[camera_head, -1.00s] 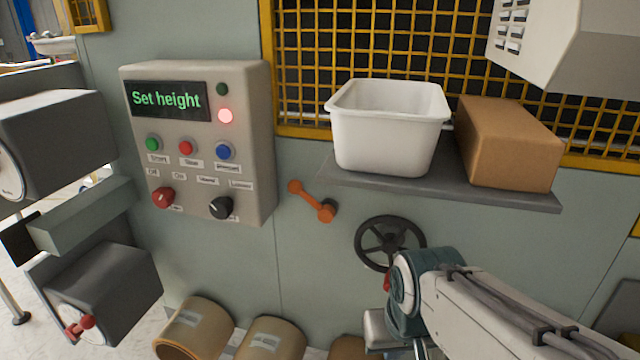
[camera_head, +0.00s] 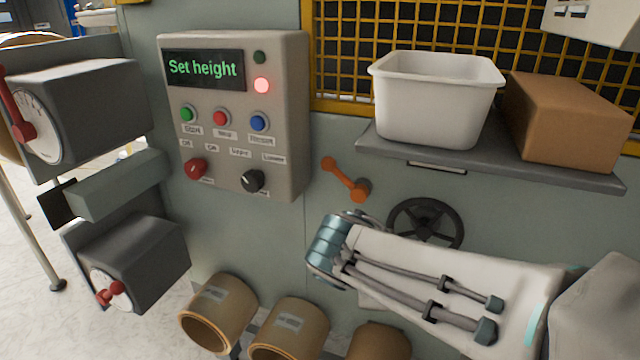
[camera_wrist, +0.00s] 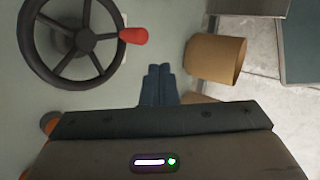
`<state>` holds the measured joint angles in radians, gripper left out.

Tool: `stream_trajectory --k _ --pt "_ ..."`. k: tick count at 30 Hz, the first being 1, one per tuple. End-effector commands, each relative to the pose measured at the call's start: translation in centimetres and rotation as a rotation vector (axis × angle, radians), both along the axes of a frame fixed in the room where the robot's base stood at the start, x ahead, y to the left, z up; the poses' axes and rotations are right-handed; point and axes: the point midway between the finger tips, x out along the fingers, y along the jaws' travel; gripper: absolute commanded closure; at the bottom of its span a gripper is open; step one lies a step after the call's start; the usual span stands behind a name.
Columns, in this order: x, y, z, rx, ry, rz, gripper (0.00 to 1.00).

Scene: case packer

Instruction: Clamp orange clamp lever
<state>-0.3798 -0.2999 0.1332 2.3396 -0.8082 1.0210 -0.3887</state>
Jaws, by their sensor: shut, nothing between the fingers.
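The orange clamp lever (camera_head: 344,179) is on the grey-green machine wall, right of the control box. It slants from a knob at upper left to a thicker hub at lower right. In the head view my arm's wrist is just below the lever, apart from it in the picture, and hides my fingers. In the wrist view my gripper (camera_wrist: 158,72) shows its dark fingers together, with nothing between them. Orange bits (camera_wrist: 47,122) show at the left edge of the wrist housing, probably the lever, mostly hidden.
A black handwheel (camera_head: 425,220) with a red knob (camera_wrist: 133,36) is close to my arm. A shelf (camera_head: 550,172) above holds a white bin (camera_head: 436,105) and a brown box (camera_head: 565,122). The control box (camera_head: 290,120) is at left. Brown rolls (camera_head: 218,308) are below.

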Motion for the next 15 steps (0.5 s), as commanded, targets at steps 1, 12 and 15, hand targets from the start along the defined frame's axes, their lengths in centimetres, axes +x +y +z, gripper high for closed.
stream_trajectory --k 1,12,15 --pt "1.3 2.1 0.4 -0.115 -0.009 0.143 1.00" --pt "5.3 15.5 6.7 -0.756 -0.177 0.770 1.00" --pt "5.3 17.0 7.5 -0.817 -0.203 0.816 1.00"
